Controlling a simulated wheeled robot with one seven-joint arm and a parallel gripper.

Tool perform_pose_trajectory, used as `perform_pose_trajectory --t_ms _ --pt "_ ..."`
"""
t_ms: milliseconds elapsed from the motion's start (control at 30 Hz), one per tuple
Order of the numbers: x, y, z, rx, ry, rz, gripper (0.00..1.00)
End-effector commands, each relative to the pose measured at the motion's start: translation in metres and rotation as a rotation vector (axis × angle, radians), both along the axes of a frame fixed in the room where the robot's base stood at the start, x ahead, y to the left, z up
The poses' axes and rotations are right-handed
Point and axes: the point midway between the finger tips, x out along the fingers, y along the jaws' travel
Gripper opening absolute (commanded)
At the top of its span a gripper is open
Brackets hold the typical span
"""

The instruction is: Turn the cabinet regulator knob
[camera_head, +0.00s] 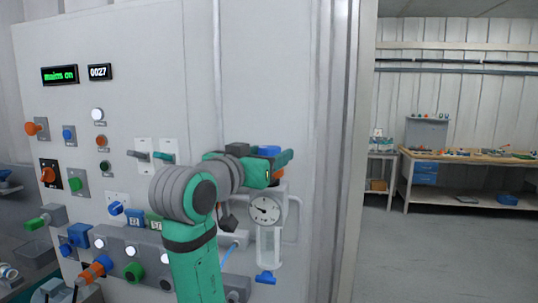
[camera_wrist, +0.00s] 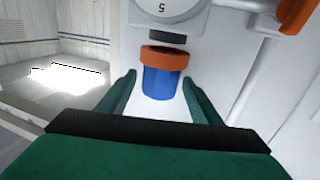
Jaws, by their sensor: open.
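My gripper (camera_wrist: 159,79) is open, with one green finger on each side of the blue part. Gaps show between knob and fingers in the wrist view; I see no contact. In the head view my gripper (camera_head: 283,160) partly hides the knob.
The cabinet panel (camera_head: 160,60) carries several buttons, switches and displays left of my arm. A clear bowl (camera_head: 268,248) with a blue bottom valve (camera_head: 265,278) hangs below the gauge. A workbench (camera_head: 475,160) stands at the back right, with open floor before it.

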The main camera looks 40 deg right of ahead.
Motion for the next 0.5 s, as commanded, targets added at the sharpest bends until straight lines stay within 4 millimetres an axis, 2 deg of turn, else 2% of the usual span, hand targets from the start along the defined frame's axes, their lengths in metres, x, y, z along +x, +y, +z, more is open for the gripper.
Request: perform_pose_trajectory --t_ms 300,500 --pt "-0.024 0.052 0.000 0.000 -0.002 0.005 0.59" --pt "-0.038 0.078 0.000 0.000 -0.001 0.003 0.59"
